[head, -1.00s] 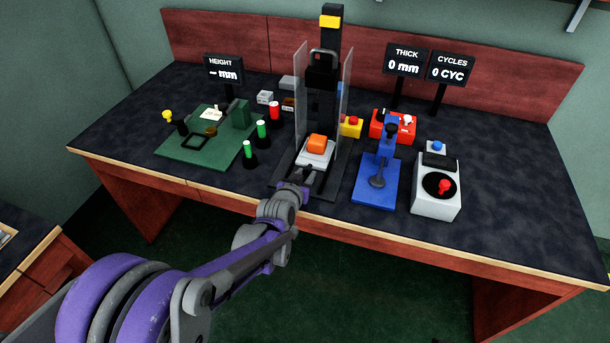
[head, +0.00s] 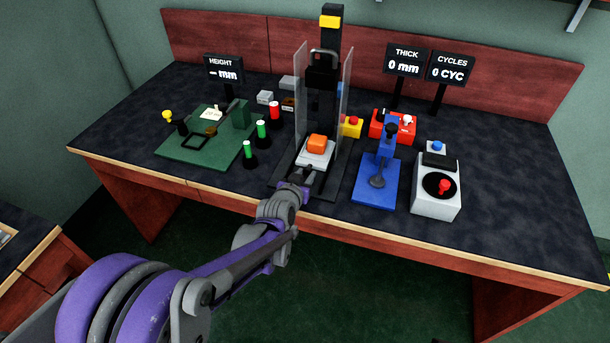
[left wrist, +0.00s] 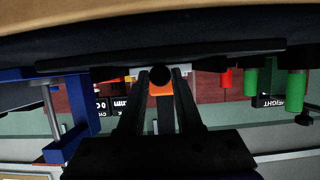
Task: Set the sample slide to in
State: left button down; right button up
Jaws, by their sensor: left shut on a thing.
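The sample slide is a pale plate (head: 316,160) low in the black press frame (head: 327,90), between two clear side panels. An orange block (head: 316,143) sits on the plate. My left gripper (head: 307,176) is at the front of the slide, low over the press base. In the left wrist view its two dark fingers (left wrist: 160,80) are shut on a round black knob (left wrist: 160,72), with the orange block (left wrist: 161,89) just beyond. The knob is mostly hidden in the head view. My right gripper is not in view.
A blue lever press (head: 375,190) and a grey box with a red knob (head: 436,203) stand to the right. Green and red posts (head: 262,135) and a green plate (head: 190,153) stand to the left.

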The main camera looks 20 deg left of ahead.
aim_at(308, 167)
pick_arm(q)
jog(key=w, duration=0.3)
jog(key=shift+w+d, duration=0.1)
jog(key=shift+w, duration=0.2)
jog(key=shift+r, duration=0.1)
jog(key=c, duration=1)
grip_release()
jog(key=o, duration=0.4)
jog(key=shift+w, duration=0.1)
jog(key=p+v, duration=0.1)
jog(key=v, duration=1)
jog(key=shift+p, duration=0.4)
